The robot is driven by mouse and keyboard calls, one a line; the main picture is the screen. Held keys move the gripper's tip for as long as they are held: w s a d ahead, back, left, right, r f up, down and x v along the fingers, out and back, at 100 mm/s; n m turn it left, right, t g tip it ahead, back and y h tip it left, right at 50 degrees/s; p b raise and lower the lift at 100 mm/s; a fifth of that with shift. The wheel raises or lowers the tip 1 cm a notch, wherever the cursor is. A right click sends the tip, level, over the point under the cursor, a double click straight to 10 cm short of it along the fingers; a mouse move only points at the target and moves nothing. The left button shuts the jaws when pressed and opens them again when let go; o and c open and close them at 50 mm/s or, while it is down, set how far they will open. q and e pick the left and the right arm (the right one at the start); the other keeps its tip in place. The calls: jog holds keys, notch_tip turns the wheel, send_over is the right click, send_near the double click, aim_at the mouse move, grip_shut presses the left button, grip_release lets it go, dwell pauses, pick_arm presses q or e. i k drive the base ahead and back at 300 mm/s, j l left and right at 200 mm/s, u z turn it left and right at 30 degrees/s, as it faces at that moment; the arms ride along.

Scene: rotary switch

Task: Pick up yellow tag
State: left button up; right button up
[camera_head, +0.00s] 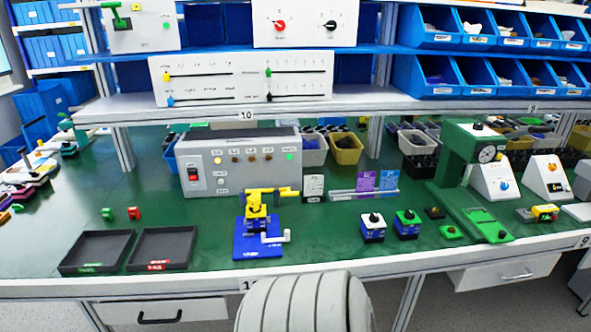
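I cannot clearly make out a yellow tag on the green table (330,250). A purple tag (366,181) and a blue tag (388,180) stand upright at a clear holder strip (352,194) in the middle. A white label card (314,187) stands left of them. Yellow shows on a crank-like device (256,212) on a blue base and on a small yellow block (545,212) at the right. Neither gripper is in view.
Two black trays (127,262) lie at the front left, with a green block (108,214) and a red block (134,213) behind them. A grey control box (222,168) stands behind the crank device. A green press (456,155) stands at the right. A shelf (300,102) overhangs the back.

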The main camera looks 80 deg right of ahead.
aim_at(253, 202)
jog(key=z, duration=2.35)
